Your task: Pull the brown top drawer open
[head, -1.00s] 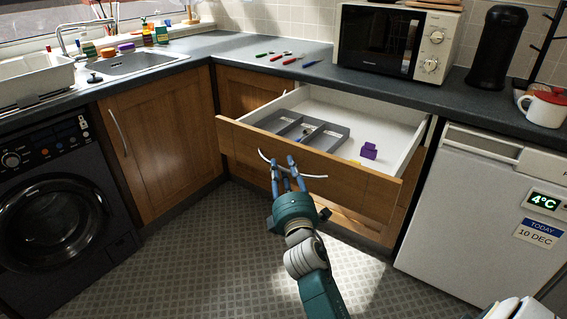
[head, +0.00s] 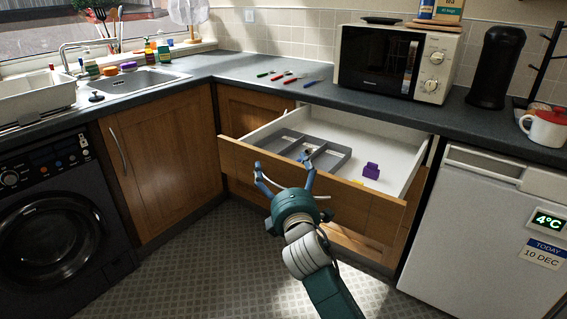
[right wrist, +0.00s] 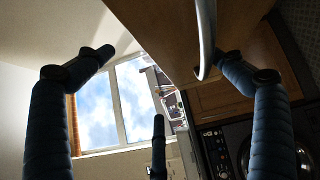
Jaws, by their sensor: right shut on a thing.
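The brown top drawer (head: 365,203) stands well open, its wooden front pulled out from the counter. Its white inside shows, with a grey divider tray (head: 340,153) and a purple block (head: 371,171). My right gripper (head: 284,174) is at the middle of the drawer front, shut on the drawer handle, though its fingers show spread rather wide. The fingers and hand hide most of the handle in the head view. In the right wrist view the pale curved handle (right wrist: 206,40) lies between the fingers, close to the right one. My left gripper is not in view.
A wooden cupboard (head: 165,155) and a dark washing machine (head: 55,230) stand at left. A white fridge (head: 475,225) stands right of the drawer. Small coloured items and a microwave (head: 392,65) are on the counter. The floor before the drawer is free.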

